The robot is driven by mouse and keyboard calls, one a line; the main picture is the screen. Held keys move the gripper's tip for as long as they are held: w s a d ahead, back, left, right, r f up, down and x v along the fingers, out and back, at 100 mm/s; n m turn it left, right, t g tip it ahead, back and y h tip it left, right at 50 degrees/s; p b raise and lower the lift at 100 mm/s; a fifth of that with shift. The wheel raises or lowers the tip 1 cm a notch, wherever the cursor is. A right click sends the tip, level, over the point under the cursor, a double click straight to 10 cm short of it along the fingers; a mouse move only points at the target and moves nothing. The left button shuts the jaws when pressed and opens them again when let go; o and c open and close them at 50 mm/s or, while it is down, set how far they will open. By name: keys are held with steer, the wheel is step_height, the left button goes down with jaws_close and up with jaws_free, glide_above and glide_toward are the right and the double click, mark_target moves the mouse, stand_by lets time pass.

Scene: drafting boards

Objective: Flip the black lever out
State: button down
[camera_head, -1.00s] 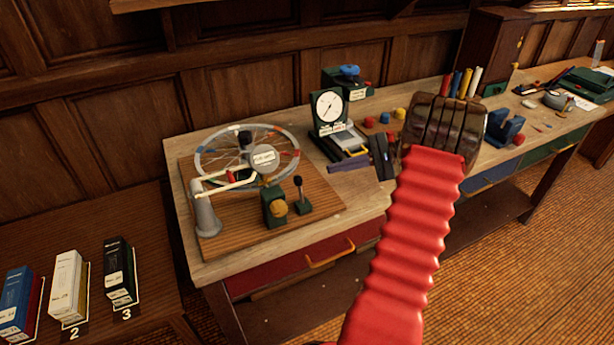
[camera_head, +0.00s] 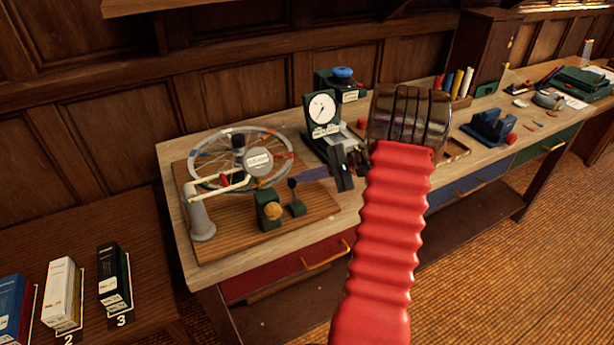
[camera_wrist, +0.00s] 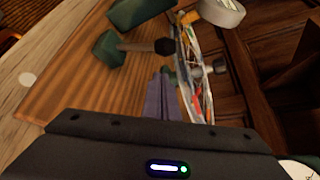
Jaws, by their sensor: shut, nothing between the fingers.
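The black lever (camera_head: 293,184) has a dark knob on a thin stem and stands nearly upright on a small green base (camera_head: 297,208). It is on the wooden board (camera_head: 235,225), beside a green block with a brass knob (camera_head: 271,211). In the wrist view the lever knob (camera_wrist: 165,46) is just beyond my fingertips, with its stem running left to the green base (camera_wrist: 107,50). My gripper (camera_head: 298,177) is shut and empty, its fingers pointing left at the knob. I cannot tell whether they touch it. In the wrist view my gripper (camera_wrist: 158,78) shows as two closed purple-grey fingers.
A spoked wheel (camera_head: 240,158) and a white post with a bent arm (camera_head: 201,220) stand on the same board. A dial gauge (camera_head: 322,108) is behind my gripper. A blue holder (camera_head: 490,126) is farther right. Boxes (camera_head: 114,277) stand on the lower surface at left.

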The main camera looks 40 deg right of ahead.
steer(key=shift+s+a+r, duration=0.3)
steer(key=shift+s+r, duration=0.1)
steer(key=shift+s, duration=0.1)
steer(key=shift+s+a+r, duration=0.25)
steer(key=shift+s+r, duration=0.1)
steer(key=shift+s, duration=0.1)
